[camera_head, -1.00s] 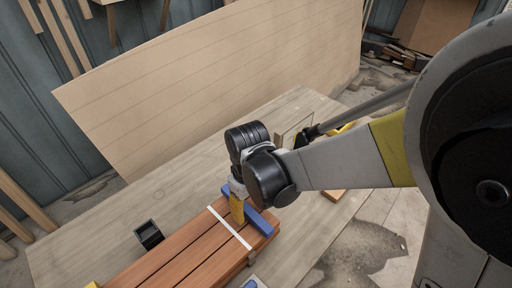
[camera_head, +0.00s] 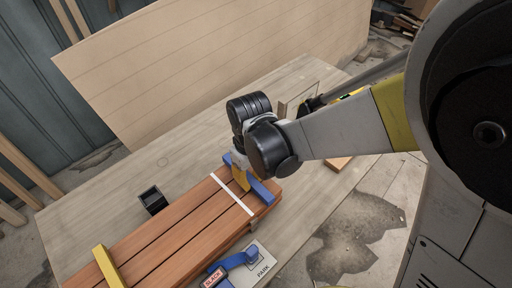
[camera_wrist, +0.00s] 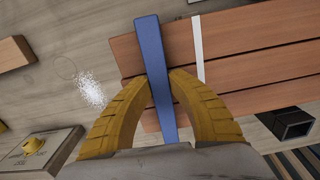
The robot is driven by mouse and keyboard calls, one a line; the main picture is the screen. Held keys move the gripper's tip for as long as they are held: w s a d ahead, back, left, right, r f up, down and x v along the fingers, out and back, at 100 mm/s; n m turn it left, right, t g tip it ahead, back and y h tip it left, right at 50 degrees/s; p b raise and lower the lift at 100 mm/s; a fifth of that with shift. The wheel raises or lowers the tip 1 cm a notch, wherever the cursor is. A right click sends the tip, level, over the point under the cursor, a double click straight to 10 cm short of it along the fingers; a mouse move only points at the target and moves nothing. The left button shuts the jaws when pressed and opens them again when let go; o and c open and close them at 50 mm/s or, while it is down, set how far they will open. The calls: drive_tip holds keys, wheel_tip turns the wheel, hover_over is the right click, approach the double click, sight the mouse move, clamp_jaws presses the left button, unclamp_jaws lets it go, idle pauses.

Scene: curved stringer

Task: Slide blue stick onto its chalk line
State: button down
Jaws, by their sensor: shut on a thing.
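The blue stick (camera_head: 263,193) lies across the reddish-brown boards (camera_head: 185,225) near their right end. The white chalk line (camera_head: 233,195) crosses the boards just left of it, roughly parallel, with a strip of bare wood between them. My gripper (camera_head: 242,178) is at the stick, its yellow fingers partly hidden by my wrist. In the wrist view, my gripper (camera_wrist: 159,82) has one finger on each side of the blue stick (camera_wrist: 152,50), shut on it. There, the chalk line (camera_wrist: 197,48) is right of the stick, apart from it.
A yellow stick (camera_head: 109,267) lies across the boards at the left. A blue tool (camera_head: 236,260) lies on a PARK card (camera_head: 262,258) at the front. A black open box (camera_head: 152,199) stands behind the boards. White powder (camera_wrist: 90,88) lies on the bench.

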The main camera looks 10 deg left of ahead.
sight(235, 198)
drive_tip(key=shift+n, duration=0.3)
drive_tip(key=shift+s+a, duration=1)
drive_tip(key=shift+s, duration=0.2)
drive_tip(key=shift+s+a, duration=1)
drive_tip(key=shift+s, duration=0.15)
drive_tip(key=c, duration=1.2)
unclamp_jaws()
